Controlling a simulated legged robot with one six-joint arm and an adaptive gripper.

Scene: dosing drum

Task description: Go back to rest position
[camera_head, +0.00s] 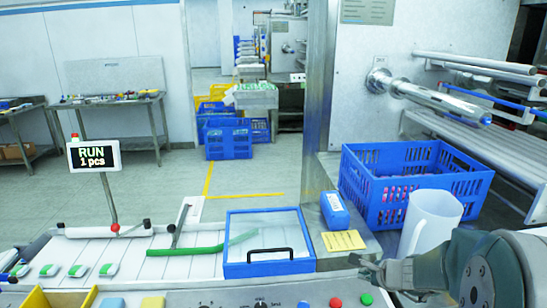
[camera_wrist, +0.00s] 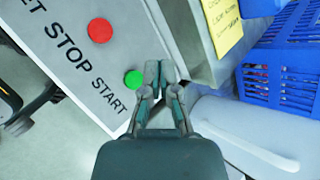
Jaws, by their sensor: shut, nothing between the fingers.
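My gripper (camera_head: 366,270) is at the lower right of the head view, above the right end of the control panel (camera_head: 280,300). In the wrist view my gripper (camera_wrist: 160,72) is shut and empty, its fingertips just right of the green START button (camera_wrist: 134,79). I cannot tell whether it touches the panel. The red STOP button (camera_wrist: 100,31) is further up and left. In the head view the green button (camera_head: 367,299) and the red button (camera_head: 336,302) sit side by side on the panel. The display (camera_head: 94,156) reads "RUN 1 pcs".
A white pitcher (camera_head: 430,222) stands close behind my arm, with a blue crate (camera_head: 408,190) behind it. A blue block-shaped item (camera_head: 334,210) and a yellow note (camera_head: 343,241) lie left of them. A blue-framed clear lid (camera_head: 268,243) with a black handle is left of my gripper.

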